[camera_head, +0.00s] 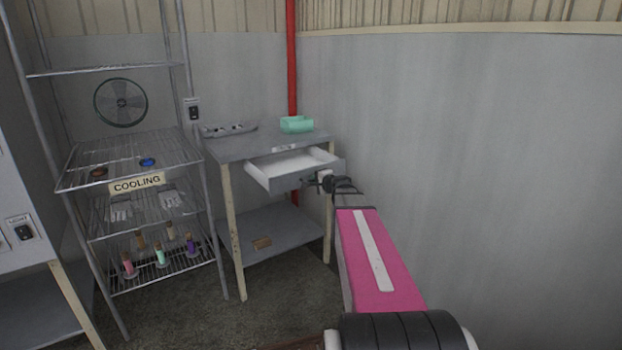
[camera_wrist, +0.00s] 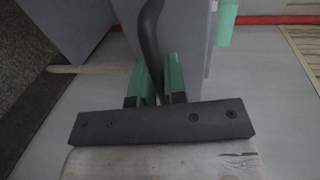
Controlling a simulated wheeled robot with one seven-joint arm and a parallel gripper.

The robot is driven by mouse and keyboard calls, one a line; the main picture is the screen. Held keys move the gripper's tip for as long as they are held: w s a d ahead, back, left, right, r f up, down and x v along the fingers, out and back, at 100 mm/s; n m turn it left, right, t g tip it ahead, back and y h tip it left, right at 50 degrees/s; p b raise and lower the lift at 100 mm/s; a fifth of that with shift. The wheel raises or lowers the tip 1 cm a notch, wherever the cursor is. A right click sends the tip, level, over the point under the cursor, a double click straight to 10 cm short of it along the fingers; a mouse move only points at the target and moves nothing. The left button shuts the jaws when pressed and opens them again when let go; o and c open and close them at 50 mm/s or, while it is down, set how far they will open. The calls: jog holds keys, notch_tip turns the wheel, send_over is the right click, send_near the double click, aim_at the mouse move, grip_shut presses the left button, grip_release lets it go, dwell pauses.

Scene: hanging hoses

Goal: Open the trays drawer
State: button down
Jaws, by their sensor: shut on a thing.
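The drawer (camera_head: 283,181) under the grey table top stands pulled out, and its white inside shows in the head view. A small label (camera_head: 284,148) sits on the table edge above it; I cannot read it. My gripper (camera_head: 318,183) is at the drawer's front, at its right part. In the wrist view the two green fingers of my gripper (camera_wrist: 162,80) are shut on the dark curved handle (camera_wrist: 149,42), which passes between them. The grey drawer front (camera_wrist: 185,40) is just beyond. The drawer's floor looks empty where I can see it.
A wire rack marked COOLING (camera_head: 137,184) with several small bottles stands left of the table (camera_head: 232,148). On the table are a mint-green object (camera_head: 297,124) and a grey holder (camera_head: 230,129). A red pipe (camera_head: 292,60) runs behind. A bare wall is close on the right.

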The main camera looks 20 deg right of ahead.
jog(key=shift+s, duration=0.15)
jog(key=c, duration=1.2)
grip_release()
jog(key=shift+s+d, duration=0.1)
jog(key=v, duration=1)
jog(key=shift+s, duration=0.3)
jog(key=s+a+f+n+g, duration=0.5)
jog(key=s+a+f+g, duration=0.1)
jog(key=a+f, duration=0.25)
jog(key=s+a+f+n+g, duration=0.5)
jog(key=a+f+n, duration=0.15)
jog(key=f, duration=0.35)
jog(key=s+a+f+n+g+h, duration=0.1)
jog(key=s+f+n+g+h, duration=0.2)
jog(key=s, duration=0.4)
jog(key=shift+s+f+g+h, duration=0.3)
jog(key=shift+f+g+h, duration=0.1)
jog(key=shift+f+h, duration=0.55)
